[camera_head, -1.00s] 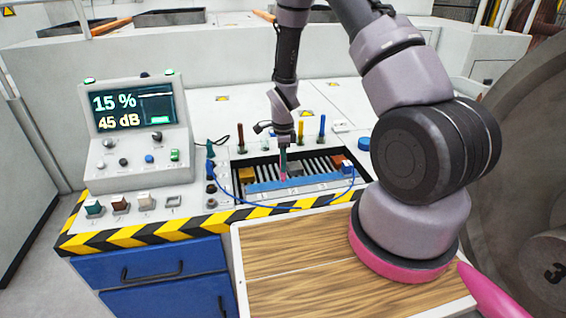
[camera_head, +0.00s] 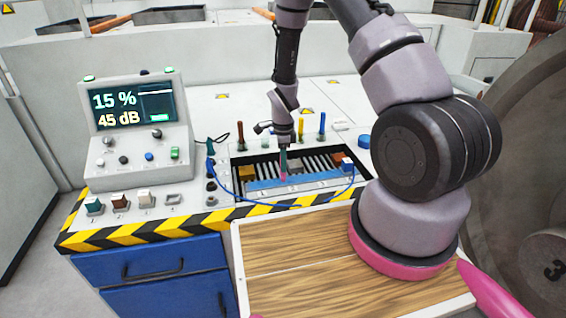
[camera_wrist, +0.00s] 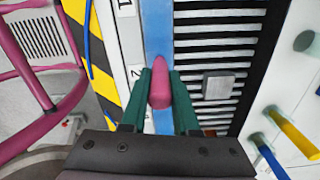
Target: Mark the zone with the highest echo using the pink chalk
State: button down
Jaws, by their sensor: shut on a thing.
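My gripper (camera_wrist: 160,95) has green fingers shut on the pink chalk (camera_wrist: 160,83). The chalk's rounded tip points along the blue strip (camera_wrist: 158,28), over it in the wrist view. I cannot tell if it touches. In the head view my gripper (camera_head: 284,160) is above the slatted bay, with the pink chalk (camera_head: 284,177) at the blue strip (camera_head: 265,184). A white ledge beside the strip carries zone numbers; 1 and 2 show in part in the wrist view. The console screen (camera_head: 131,107) reads 15 % and 45 dB.
A grey block (camera_wrist: 218,86) lies on the slats right of the chalk; an orange block (camera_head: 246,172) is at the bay's left. Coloured upright sticks (camera_head: 322,125) stand behind the bay. A blue cable (camera_head: 250,205) loops in front. The wooden board (camera_head: 290,265) is largely clear.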

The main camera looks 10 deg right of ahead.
jog(key=shift+d, duration=0.15)
jog(key=shift+d+r, duration=0.1)
jog(key=shift+d, duration=0.25)
jog(key=shift+d, duration=0.15)
jog(key=shift+d, duration=0.35)
jog(key=shift+d, duration=0.1)
jog(key=shift+d, duration=0.4)
jog(key=shift+d, duration=0.1)
jog(key=shift+d, duration=0.4)
jog(key=shift+d, duration=0.1)
